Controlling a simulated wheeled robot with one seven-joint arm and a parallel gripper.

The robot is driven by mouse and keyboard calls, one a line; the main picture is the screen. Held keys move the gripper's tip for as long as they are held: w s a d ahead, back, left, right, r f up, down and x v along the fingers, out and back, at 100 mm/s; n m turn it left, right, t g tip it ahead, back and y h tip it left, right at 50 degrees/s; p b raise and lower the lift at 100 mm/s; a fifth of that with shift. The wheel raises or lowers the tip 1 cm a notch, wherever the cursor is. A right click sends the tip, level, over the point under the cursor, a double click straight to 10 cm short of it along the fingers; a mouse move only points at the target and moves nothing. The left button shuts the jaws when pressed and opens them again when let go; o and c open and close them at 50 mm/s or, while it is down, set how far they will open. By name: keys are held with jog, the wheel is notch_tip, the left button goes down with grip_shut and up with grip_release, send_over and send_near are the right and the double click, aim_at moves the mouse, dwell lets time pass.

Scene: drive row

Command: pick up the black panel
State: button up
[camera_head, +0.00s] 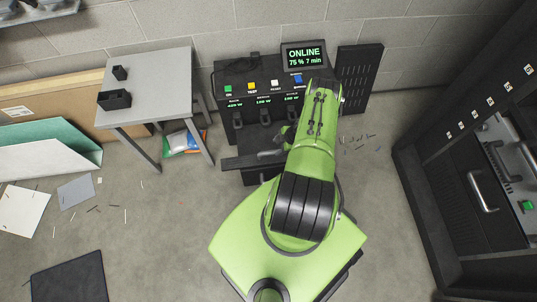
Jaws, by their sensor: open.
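A black slotted panel (360,75) stands upright at the right side of the black power cabinet (235,82), close to the block wall. My green arm reaches over the cabinet's front and hides part of it. A small dark part just left of the arm looks like my gripper (282,134); it is mostly hidden by the arm. It is open, in front of the cabinet and apart from the slotted panel. I see nothing held in it.
A dark ledge (240,161) juts from the cabinet's front. A grey table (150,85) with small black boxes stands left. Dark racks (450,170) line the right. Floor scraps and a dark mat (70,278) lie left. The floor between my base and the right racks is mostly clear.

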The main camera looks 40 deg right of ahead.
aim_at(271, 152)
jog(key=b+x, duration=0.4)
jog(key=x, duration=0.7)
jog(key=shift+s+d+b, duration=0.1)
jog(key=shift+d+b, duration=0.05)
jog(key=shift+b, duration=0.25)
jog(key=shift+c, duration=0.2)
jog(key=shift+r, duration=0.1)
grip_shut()
